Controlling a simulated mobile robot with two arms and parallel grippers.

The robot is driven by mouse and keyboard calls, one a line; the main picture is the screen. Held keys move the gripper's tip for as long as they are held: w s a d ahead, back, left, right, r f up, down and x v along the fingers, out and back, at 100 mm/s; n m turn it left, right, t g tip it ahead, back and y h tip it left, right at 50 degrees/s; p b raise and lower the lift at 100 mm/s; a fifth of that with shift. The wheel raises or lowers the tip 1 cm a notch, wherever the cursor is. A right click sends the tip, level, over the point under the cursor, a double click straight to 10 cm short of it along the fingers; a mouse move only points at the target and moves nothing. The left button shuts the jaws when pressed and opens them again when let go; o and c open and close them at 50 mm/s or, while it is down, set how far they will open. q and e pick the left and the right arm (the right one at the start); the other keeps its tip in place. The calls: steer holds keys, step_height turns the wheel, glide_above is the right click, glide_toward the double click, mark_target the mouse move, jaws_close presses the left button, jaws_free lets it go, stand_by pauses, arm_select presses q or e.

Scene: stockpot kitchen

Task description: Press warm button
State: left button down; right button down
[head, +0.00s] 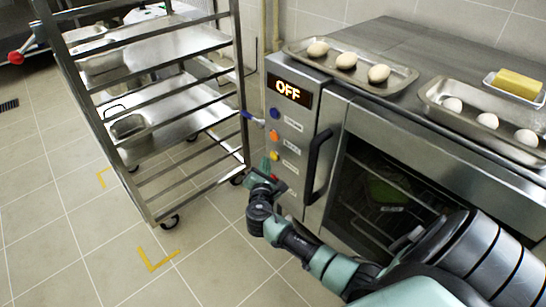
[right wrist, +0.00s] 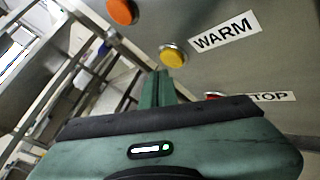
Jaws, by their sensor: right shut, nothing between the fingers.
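The oven's control panel (head: 296,140) has a lit display reading OFF (head: 289,92) above a column of buttons. The yellow button (right wrist: 173,55) sits beside a WARM label (right wrist: 224,33) in the right wrist view; it also shows in the head view (head: 274,156). My right gripper (head: 264,164) is shut and empty, close to the lower part of the panel. In the right wrist view its closed fingertips (right wrist: 157,78) point toward the panel, just below and left of the yellow button. I cannot tell any contact. My left gripper is not in view.
An orange button (right wrist: 122,11) is above the yellow one. A red button (right wrist: 215,96) beside the STOP label (right wrist: 270,97) is below, partly hidden by my gripper. A metal rack (head: 160,110) stands left. Egg trays (head: 403,82) lie on top. The oven handle (head: 318,165) is right.

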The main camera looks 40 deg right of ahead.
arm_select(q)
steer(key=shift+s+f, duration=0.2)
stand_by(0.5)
arm_select(e)
steer(key=shift+d, duration=0.1)
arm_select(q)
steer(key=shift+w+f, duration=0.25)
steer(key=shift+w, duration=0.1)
arm_select(e)
steer(key=shift+d, duration=0.3)
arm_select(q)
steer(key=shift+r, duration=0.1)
arm_select(e)
steer(key=shift+d, duration=0.15)
